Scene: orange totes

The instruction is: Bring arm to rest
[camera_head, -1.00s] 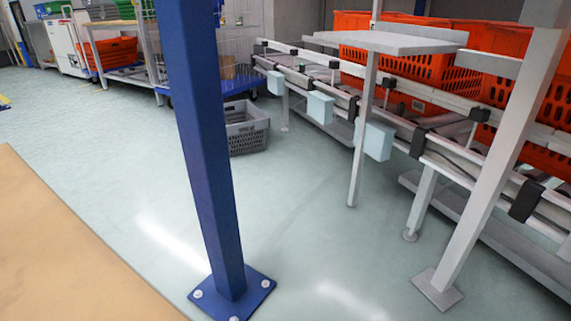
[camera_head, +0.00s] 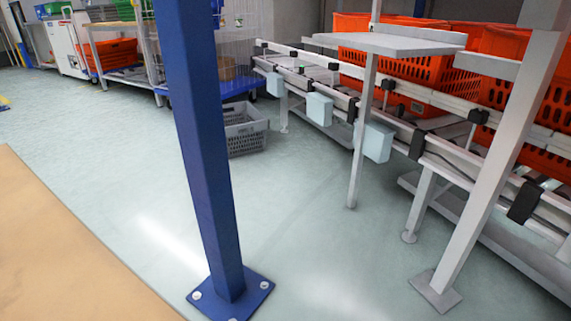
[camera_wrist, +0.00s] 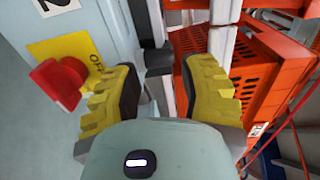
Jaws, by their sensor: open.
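My gripper (camera_wrist: 160,92) shows in the wrist view with its two yellow ridged fingers spread apart. It is open and nothing is seen between the fingers. Behind it to the right is an orange tote (camera_wrist: 240,68) on a rack or conveyor. To the left of the left finger is a red knob (camera_wrist: 60,82) on a yellow label, on a pale panel. I cannot tell whether the finger touches it. The arm and gripper do not show in the head view.
A blue post (camera_head: 207,170) stands in front. A conveyor (camera_head: 345,108) carries orange totes (camera_head: 405,66) at the right. A grey crate (camera_head: 243,128) sits on the floor. A tan surface (camera_head: 60,250) lies at the lower left. The floor between is clear.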

